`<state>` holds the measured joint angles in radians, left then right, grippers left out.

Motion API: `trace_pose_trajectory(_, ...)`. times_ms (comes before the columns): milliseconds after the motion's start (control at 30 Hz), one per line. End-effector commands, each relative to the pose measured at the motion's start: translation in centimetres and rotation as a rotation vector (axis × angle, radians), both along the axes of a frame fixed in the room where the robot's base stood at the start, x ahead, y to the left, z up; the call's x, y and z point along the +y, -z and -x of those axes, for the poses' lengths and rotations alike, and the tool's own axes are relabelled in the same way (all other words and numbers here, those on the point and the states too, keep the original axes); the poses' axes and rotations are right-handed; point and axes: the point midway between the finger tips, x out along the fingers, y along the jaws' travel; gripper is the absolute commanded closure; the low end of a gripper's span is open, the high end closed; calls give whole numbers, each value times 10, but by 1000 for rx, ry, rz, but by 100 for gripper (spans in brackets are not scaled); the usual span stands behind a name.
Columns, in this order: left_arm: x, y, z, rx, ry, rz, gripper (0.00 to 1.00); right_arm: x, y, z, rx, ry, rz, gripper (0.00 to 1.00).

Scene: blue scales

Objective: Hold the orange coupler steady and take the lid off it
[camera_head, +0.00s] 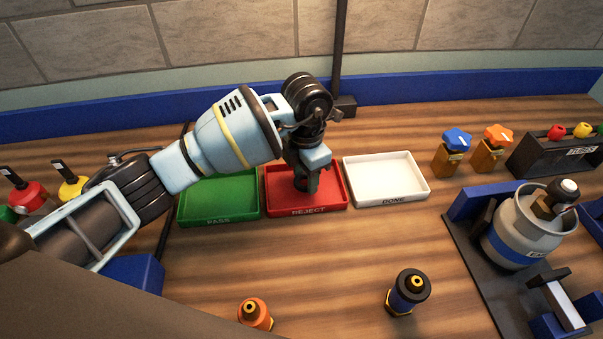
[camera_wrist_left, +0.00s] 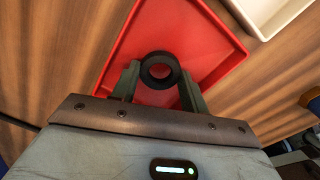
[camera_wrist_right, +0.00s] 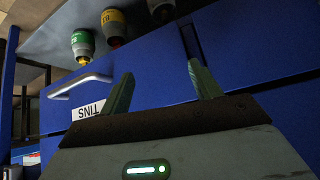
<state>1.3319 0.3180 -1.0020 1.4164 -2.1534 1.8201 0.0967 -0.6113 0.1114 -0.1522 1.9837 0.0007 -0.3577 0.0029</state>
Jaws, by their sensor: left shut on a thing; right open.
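The orange coupler (camera_head: 255,314) stands on the table at the bottom of the head view, partly cut off by the edge. Its top shows a yellow ring with a dark centre and no black lid on it. My left gripper (camera_head: 306,184) points down over the red REJECT tray (camera_head: 336,205), well away from the coupler. It is shut on a black ring-shaped lid (camera_wrist_left: 160,70), seen in the left wrist view between the fingers. My right gripper (camera_wrist_right: 160,92) is open and empty in the right wrist view, facing a blue drawer front; the head view does not show it.
A dark blue coupler (camera_head: 408,290) with a black top stands right of the orange one. A green PASS tray (camera_head: 186,212) and white DONE tray (camera_head: 424,192) flank the red tray. A grey cylinder (camera_head: 515,232) stands in a fixture at right. The middle table is clear.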

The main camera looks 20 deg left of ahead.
Motion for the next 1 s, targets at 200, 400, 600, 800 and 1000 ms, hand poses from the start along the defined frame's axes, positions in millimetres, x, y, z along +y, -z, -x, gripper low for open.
trace_pose_trajectory(200, -7, 14, 1, 2, 2, -1, 83, 3, 9, 4, 15, -1, -4, 37)
trace_pose_trajectory(400, -7, 13, 0, 0, 3, 0, 83, 1, 7, 3, 10, -1, -2, 37)
trace_pose_trajectory(600, -6, 16, 0, 0, 2, 0, 43, 0, 6, 2, 8, -3, 1, 37)
trace_pose_trajectory(800, -6, 16, 0, 0, 2, 0, 34, 0, 7, 3, 10, -4, 1, 37)
trace_pose_trajectory(1000, -6, 13, 0, 0, 3, 0, 34, 0, 9, 4, 16, -4, 2, 37)
